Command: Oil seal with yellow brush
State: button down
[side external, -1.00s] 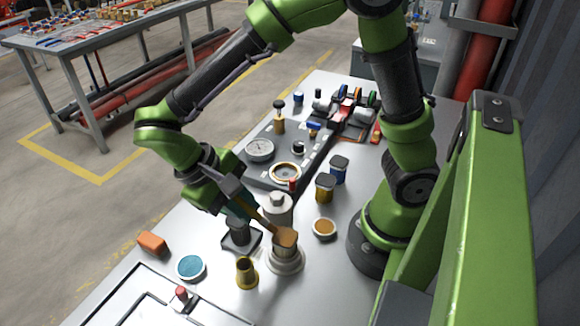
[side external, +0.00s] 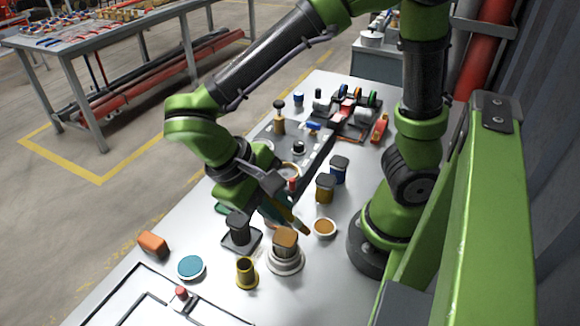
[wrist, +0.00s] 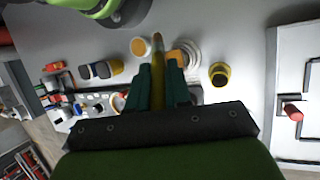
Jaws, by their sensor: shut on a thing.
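My gripper (side external: 275,208) is shut on a yellow-handled brush (side external: 299,225), which slants down to the right. In the wrist view the brush (wrist: 157,70) stands between the two dark green fingers of my gripper (wrist: 160,82). Its tip is close to a small white dish with amber content (side external: 324,228); I cannot tell whether they touch. The dish also shows in the wrist view (wrist: 140,47), left of the tip. A ring with a brown rim (side external: 291,168), possibly the seal, sits in the dark fixture, partly hidden by my wrist.
A brown-topped piece on a stepped white base (side external: 285,257) stands just in front of the brush. A yellow flanged cup (side external: 246,272), black post (side external: 238,229), teal dish (side external: 191,267) and orange block (side external: 152,244) stand nearby. Yellow (side external: 325,190) and blue (side external: 339,170) jars stand behind.

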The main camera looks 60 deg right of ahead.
jog(key=shift+r, duration=2.25)
jog(key=shift+w+d+f+t, duration=0.25)
jog(key=shift+d+f+t, duration=0.2)
jog(key=shift+d, duration=0.2)
